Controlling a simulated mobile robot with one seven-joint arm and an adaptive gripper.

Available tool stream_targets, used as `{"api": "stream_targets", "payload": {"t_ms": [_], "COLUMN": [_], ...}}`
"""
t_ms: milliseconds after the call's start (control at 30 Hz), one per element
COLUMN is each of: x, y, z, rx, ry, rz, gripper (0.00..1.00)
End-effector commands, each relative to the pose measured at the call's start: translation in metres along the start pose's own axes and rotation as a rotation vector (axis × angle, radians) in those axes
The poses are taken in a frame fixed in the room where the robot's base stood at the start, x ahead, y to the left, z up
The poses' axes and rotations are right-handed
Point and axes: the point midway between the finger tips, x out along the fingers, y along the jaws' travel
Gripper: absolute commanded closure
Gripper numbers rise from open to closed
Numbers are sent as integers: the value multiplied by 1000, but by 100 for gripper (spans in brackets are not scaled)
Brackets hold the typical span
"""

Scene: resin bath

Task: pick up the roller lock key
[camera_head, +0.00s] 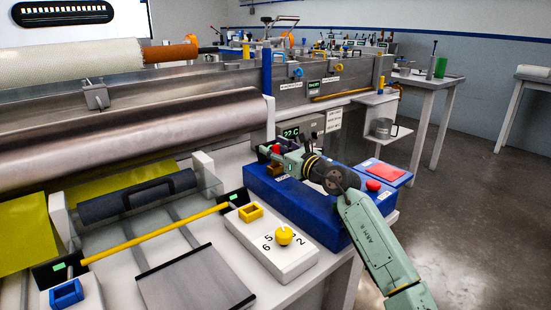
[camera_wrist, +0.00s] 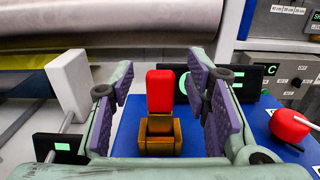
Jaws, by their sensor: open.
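A red block-shaped piece, which looks like the roller lock key (camera_wrist: 160,88), stands upright in a brass-brown holder (camera_wrist: 158,136) on the blue box. The head view shows its red top (camera_head: 276,149) beside my gripper and part of the brown holder (camera_head: 275,169) below it. My gripper (camera_wrist: 161,100) is open. Its purple pads are on either side of the red piece in the wrist view, with gaps on both sides. Nothing is held. I cannot tell how far the fingers reach past the piece.
The blue box (camera_head: 330,212) also carries a red knob (camera_head: 373,185), seen right of my gripper in the wrist view (camera_wrist: 290,125). A white box with a yellow dial (camera_head: 284,235) stands in front. Large metal rollers (camera_head: 140,135) lie behind left. A red panel (camera_head: 384,170) lies at right.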

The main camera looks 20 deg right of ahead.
Motion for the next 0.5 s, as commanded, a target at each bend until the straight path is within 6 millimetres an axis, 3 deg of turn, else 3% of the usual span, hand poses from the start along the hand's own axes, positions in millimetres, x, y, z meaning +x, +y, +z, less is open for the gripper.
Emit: {"api": "stream_targets", "payload": {"t_ms": [167,500], "x": [0,0], "y": [0,0], "z": [0,0], "rx": [0,0], "ry": [0,0], "rz": [0,0], "gripper": [58,81]}}
